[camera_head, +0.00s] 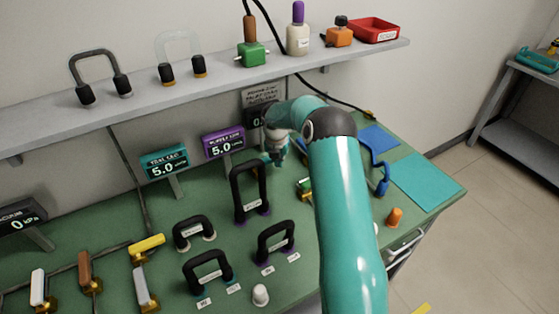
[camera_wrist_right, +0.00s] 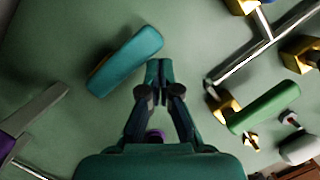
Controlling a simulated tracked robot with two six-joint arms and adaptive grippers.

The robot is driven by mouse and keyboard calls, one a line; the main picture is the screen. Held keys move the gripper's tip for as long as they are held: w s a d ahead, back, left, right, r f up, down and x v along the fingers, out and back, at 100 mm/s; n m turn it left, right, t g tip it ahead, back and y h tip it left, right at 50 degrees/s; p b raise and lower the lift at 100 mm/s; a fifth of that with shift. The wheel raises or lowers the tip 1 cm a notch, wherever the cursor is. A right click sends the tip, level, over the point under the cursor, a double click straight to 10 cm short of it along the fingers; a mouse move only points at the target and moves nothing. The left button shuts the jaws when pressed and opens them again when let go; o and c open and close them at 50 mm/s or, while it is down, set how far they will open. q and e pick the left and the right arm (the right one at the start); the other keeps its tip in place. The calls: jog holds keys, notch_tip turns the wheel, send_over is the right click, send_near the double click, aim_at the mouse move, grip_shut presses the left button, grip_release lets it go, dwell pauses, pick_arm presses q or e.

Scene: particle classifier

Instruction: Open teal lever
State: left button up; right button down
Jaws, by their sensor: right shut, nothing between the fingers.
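The teal lever (camera_wrist_right: 125,62) shows in the wrist view as a rounded bar lying diagonally, left of the fingertips. My right gripper (camera_wrist_right: 159,72) is shut with nothing between its fingers, and its tips are close to the lever's right end with a small gap in the picture. In the head view my right gripper (camera_head: 277,158) hangs downward over the bench behind the tall black handle. I cannot make out the teal lever there; my arm covers part of that area. My left gripper is not in view.
A green lever (camera_wrist_right: 265,106) and metal pipes with brass fittings (camera_wrist_right: 265,45) lie right of the gripper in the wrist view. Black handles (camera_head: 250,192), a teal display (camera_head: 164,161) and a purple display (camera_head: 224,142) stand on the green bench. A shelf (camera_head: 220,80) runs behind.

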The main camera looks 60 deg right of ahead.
jog(key=shift+w+d+r, duration=0.1)
jog(key=shift+w+d, duration=0.1)
jog(key=shift+d, duration=0.05)
dwell(0.5)
jog(key=shift+r+p, duration=0.5)
jog(key=shift+r, duration=0.05)
jog(key=s+p+v, duration=0.1)
jog(key=p+v, duration=0.4)
jog(key=v, duration=0.3)
jog(key=shift+s+d+r, duration=0.25)
jog(key=shift+s+d, duration=0.05)
